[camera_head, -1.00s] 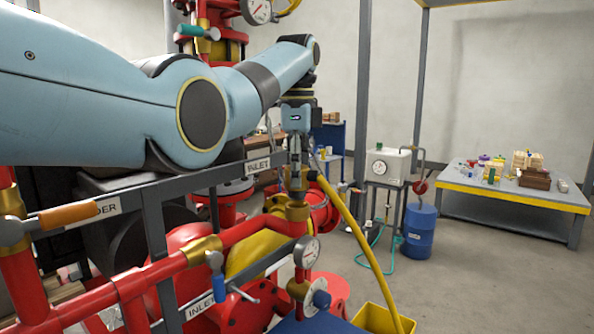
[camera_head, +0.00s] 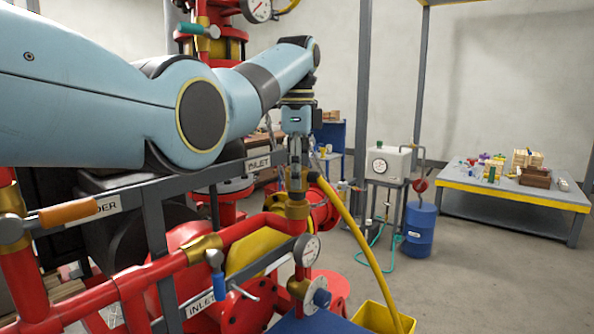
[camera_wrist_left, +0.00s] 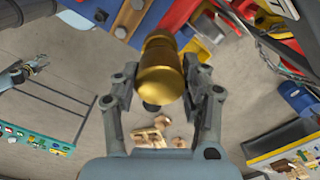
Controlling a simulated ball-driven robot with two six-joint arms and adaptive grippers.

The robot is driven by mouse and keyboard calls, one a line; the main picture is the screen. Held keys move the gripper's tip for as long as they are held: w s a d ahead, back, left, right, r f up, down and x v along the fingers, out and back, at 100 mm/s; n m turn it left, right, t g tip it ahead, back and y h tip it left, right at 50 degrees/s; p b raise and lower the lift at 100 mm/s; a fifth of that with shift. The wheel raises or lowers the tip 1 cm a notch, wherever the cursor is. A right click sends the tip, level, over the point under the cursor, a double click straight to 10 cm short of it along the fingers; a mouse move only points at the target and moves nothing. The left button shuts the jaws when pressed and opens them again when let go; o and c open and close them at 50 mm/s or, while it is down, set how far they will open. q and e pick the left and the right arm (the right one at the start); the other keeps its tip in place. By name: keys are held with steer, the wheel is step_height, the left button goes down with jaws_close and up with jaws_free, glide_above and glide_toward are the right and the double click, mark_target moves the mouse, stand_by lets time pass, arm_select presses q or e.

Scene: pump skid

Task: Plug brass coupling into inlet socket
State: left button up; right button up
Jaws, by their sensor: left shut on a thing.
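My left gripper (camera_head: 296,184) points down beside the pump skid and is shut on the brass coupling. The coupling (camera_wrist_left: 162,72) is a rounded golden cylinder between the two fingers in the left wrist view; in the head view the fingers largely hide it. What looks like my right gripper (camera_wrist_left: 37,65) shows small at the left of the wrist view.
A yellow hose (camera_head: 350,225) runs down from beside the gripper to a yellow bin (camera_head: 372,317). A gauge (camera_head: 307,250), grey rails and red pipes crowd the space below. A blue drum (camera_head: 420,229) and a work table (camera_head: 515,199) stand on open floor at right.

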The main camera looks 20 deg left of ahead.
arm_select(q)
steer(key=shift+f, duration=1.4)
steer(key=o, duration=1.4)
steer(key=shift+c, duration=0.2)
step_height(320, 180, up, 8)
steer(key=shift+f, duration=0.25)
steer(key=shift+f, duration=0.1)
